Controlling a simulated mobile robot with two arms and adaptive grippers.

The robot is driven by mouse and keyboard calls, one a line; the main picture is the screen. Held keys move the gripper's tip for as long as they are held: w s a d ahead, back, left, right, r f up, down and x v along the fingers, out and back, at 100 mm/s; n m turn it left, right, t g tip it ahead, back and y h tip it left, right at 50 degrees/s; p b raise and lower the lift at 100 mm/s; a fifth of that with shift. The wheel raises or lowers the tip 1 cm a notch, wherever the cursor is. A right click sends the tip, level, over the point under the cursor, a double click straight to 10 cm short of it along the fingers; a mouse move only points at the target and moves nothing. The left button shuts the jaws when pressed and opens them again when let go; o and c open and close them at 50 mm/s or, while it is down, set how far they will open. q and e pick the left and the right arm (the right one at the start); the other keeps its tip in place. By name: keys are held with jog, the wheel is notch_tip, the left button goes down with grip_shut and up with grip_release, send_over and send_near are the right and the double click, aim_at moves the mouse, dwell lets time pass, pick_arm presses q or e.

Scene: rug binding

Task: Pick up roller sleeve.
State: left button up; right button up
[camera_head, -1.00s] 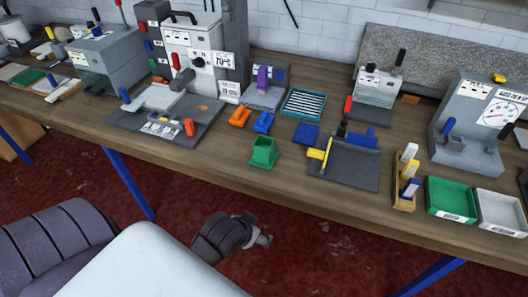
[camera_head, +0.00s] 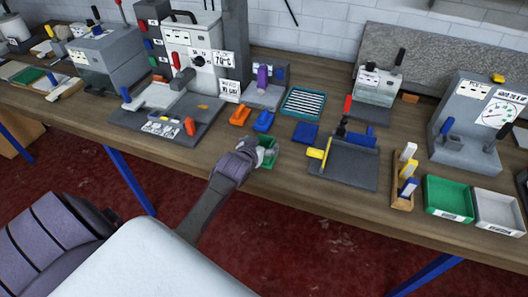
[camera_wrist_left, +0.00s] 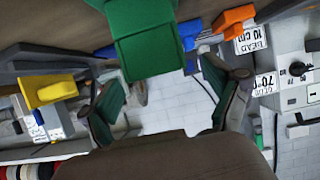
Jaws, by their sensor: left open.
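I cannot make out for certain which thing is the roller sleeve. A purple upright piece (camera_head: 263,78) stands on a small grey stand (camera_head: 258,98) toward the back of the bench. My left gripper (camera_head: 260,152) is at the bench's front edge, beside and partly covering a green open-topped holder (camera_head: 268,163). In the left wrist view the two fingers of my left gripper (camera_wrist_left: 165,85) are spread apart with nothing between them, and the green holder (camera_wrist_left: 145,40) is just beyond them. The holder's inside is mostly hidden. My right gripper is not in view.
Orange (camera_head: 240,116) and blue (camera_head: 264,121) blocks lie behind the green holder. To its right is a dark plate with a yellow handle (camera_head: 316,153). Green (camera_head: 450,212) and white trays stand at the right. A grey press with a 70°C label (camera_head: 222,62) stands behind.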

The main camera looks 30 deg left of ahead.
aim_at(267, 141)
pick_arm(q)
jog(key=shift+f+p+x, duration=0.15)
jog(key=shift+p+x, duration=0.2)
jog(key=shift+x, duration=1)
jog(key=shift+f+p+x, duration=0.15)
jog(key=shift+p+x, duration=0.2)
jog(key=shift+x, duration=1)
jog(key=shift+s+d, duration=0.15)
jog(key=shift+s, duration=0.15)
jog(key=c, duration=1.3)
jog(key=shift+c, duration=0.2)
